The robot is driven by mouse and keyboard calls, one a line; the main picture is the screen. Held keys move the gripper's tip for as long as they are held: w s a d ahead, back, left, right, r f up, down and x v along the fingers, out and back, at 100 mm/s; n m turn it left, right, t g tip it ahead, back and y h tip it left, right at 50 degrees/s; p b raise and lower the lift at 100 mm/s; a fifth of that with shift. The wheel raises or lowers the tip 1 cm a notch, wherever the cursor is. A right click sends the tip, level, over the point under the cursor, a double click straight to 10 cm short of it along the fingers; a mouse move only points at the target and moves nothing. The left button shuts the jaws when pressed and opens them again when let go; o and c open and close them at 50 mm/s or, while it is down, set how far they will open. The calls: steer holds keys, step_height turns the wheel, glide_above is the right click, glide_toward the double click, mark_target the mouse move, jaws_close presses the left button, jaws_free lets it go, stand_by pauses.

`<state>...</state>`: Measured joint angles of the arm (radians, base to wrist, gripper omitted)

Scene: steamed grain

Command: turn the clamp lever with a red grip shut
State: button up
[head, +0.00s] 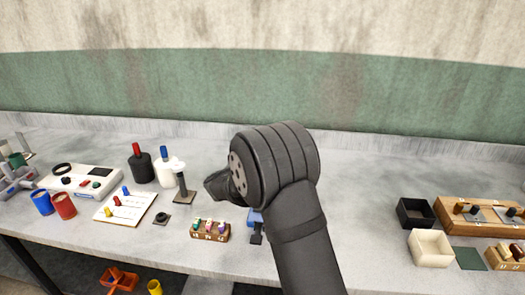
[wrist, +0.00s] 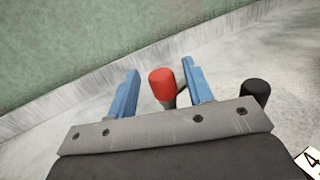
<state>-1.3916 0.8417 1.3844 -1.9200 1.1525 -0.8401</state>
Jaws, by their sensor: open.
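In the wrist view, the clamp lever's red grip (wrist: 162,82) stands up between the two blue fingers of my gripper (wrist: 160,68). My gripper is open, with a gap on either side of the grip. A short part of the shaft shows below the grip; my grey palm plate hides the rest. In the head view my dark arm covers this area, and I cannot make out the lever there.
A black knob-like thing (wrist: 256,93) stands just right of my fingers. In the head view, a small block with coloured pegs (head: 210,232) lies left of my arm. Black (head: 414,213) and cream (head: 430,248) boxes stand at the right. A wall runs behind the table.

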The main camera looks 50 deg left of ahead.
steer(key=shift+w+a, duration=0.25)
steer(key=shift+w, duration=0.45)
steer(key=c, duration=1)
steer(key=shift+m+h, duration=0.3)
steer(key=shift+h, duration=0.1)
steer(key=shift+o, duration=0.2)
steer(key=shift+m+t+h, duration=0.5)
steer(key=shift+m+h, duration=0.4)
steer(key=shift+h, duration=0.3)
steer(key=shift+m+h, duration=0.95)
steer(key=shift+h, duration=0.65)
steer(key=shift+m+h, duration=0.95)
steer(key=shift+h, duration=0.65)
